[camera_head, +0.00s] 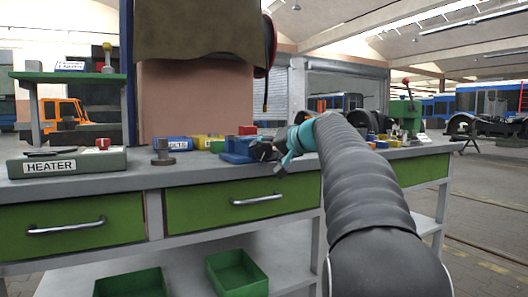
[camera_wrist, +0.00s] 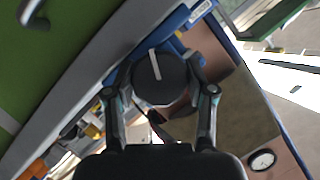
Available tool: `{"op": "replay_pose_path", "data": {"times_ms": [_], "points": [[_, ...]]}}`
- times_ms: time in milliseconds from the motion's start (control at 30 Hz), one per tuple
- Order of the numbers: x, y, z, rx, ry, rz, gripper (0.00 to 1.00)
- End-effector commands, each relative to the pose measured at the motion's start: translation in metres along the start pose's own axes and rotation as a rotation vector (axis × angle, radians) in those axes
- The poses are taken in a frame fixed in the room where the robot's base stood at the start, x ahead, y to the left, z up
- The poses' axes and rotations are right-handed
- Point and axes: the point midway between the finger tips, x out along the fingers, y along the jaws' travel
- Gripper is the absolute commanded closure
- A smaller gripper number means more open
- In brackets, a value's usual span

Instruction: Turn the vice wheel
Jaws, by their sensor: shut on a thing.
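The vice wheel (camera_wrist: 158,76) is a dark round disc with a pale line across its face, in the upper middle of the wrist view. My gripper (camera_wrist: 160,92) has one finger on each side of the disc and is shut on its rim. The blue vice (camera_head: 238,148) stands at the front of the grey workbench (camera_head: 190,175) in the head view. My gripper (camera_head: 268,151) is at its right side there, and I cannot make out the wheel in that view. Some blue shows behind the disc in the wrist view.
A box marked HEATER (camera_head: 65,163) sits at the bench's left. Blue and yellow bins (camera_head: 205,142) stand behind the vice. A green press (camera_head: 405,112) stands at the right end. Green drawers (camera_head: 250,202) are below, with green trays (camera_head: 237,272) on the lower shelf.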

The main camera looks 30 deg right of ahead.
Motion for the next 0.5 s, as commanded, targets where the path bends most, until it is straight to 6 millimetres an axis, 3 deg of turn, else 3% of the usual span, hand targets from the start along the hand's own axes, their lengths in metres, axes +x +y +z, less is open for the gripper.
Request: {"op": "replay_pose_path", "data": {"times_ms": [500], "points": [[0.0004, 0.0006, -0.0005, 0.197, 0.002, -0.082, 0.80]]}}
